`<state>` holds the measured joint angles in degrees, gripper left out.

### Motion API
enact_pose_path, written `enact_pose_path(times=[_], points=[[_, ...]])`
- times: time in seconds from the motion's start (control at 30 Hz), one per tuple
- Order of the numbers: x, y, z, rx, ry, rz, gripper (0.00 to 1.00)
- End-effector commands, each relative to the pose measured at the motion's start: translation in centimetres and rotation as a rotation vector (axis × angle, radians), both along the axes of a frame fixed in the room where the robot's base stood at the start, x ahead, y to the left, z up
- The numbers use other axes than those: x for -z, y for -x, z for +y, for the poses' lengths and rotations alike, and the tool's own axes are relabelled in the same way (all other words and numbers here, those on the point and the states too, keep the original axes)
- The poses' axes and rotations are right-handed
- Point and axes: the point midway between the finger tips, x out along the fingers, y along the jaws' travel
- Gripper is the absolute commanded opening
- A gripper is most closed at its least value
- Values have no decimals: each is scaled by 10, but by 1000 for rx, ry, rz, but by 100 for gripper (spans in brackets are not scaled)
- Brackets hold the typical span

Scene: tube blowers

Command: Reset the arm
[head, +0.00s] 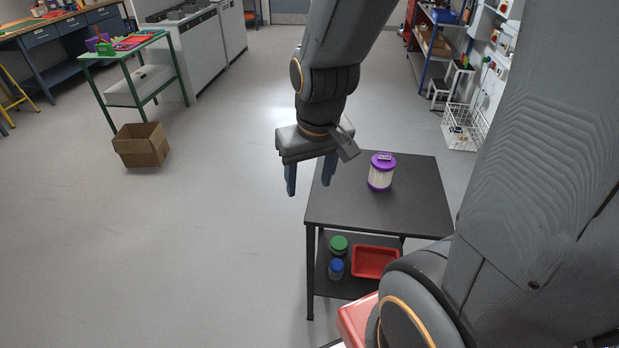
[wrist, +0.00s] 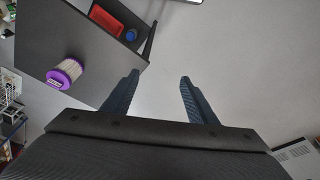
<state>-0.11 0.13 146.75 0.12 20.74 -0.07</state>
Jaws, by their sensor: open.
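My gripper (head: 311,179) hangs pointing down in the head view, at the left edge of a small black table (head: 420,205). Its two blue fingers are apart with nothing between them. The fingers also show apart and empty in the wrist view (wrist: 158,86), over bare floor. My arm reaches down to it from the top of the head view.
A purple-lidded white canister (head: 381,172) stands upright on the black table, right of my gripper. The lower shelf holds a red tray (head: 375,262), a green-lidded jar (head: 338,245) and a blue-lidded jar (head: 336,268). A cardboard box (head: 141,146) sits left; floor between is clear.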

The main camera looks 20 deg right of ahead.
Motion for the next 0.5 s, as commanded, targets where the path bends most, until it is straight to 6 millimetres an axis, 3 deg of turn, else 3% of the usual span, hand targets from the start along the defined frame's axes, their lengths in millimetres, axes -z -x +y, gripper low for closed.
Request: enact_pose_path(times=[0.17, 0.5], points=[[10, -2, 0, 1, 0, 6, 53], [78, -3, 0, 2, 0, 74, 53]])
